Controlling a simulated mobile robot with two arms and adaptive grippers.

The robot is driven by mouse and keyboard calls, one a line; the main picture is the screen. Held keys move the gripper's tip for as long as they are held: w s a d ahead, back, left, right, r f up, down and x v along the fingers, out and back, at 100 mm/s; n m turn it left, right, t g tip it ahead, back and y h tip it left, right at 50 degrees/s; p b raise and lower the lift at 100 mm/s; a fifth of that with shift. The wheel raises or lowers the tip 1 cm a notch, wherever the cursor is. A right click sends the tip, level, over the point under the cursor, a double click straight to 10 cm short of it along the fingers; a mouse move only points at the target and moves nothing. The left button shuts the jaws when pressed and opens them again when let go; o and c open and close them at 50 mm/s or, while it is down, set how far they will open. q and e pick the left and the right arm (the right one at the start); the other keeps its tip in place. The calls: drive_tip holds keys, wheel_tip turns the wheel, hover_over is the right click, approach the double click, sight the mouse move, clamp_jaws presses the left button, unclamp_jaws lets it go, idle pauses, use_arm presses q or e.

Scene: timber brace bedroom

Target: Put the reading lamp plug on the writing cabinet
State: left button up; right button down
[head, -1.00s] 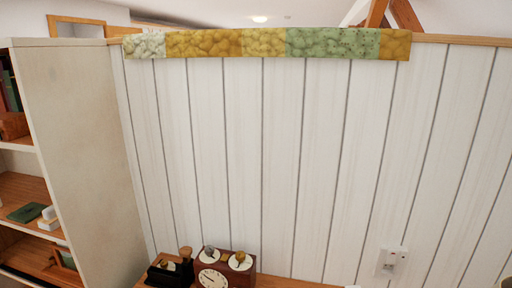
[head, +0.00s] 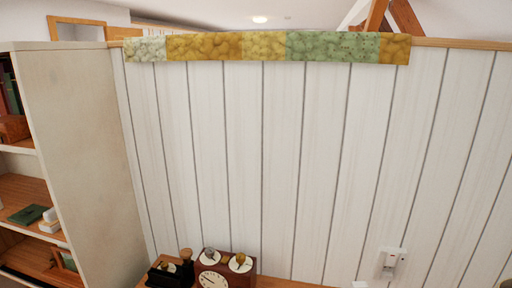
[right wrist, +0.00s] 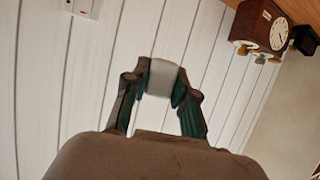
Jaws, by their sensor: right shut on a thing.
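My right gripper (right wrist: 160,90) is shut on a small pale block, which looks like the reading lamp plug (right wrist: 164,76), between its green-sided fingers in the right wrist view. The white boarded wall lies behind it. A small white thing (head: 360,285) peeks in at the bottom edge of the head view; I cannot tell if it is the plug. A strip of wooden top, likely the writing cabinet (head: 283,284), shows at the bottom of the head view, mostly cut off. My left gripper is not in view.
A brown clock with two round pieces on top (head: 226,270) and a dark box (head: 170,274) stand on the wooden top. A white wall socket (head: 391,263) is at the right; it also shows in the right wrist view (right wrist: 84,8). A bookshelf (head: 80,150) stands at the left.

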wheel_tip(320, 180, down, 11)
drive_tip(key=b, duration=0.6)
drive_tip(key=shift+b, duration=0.3)
idle(2.3)
drive_tip(key=shift+f, duration=0.25)
drive_tip(key=c, duration=0.9)
unclamp_jaws()
drive_tip(key=shift+o, duration=0.2)
drive_tip(key=v, duration=0.7)
drive_tip(key=shift+s, duration=0.25)
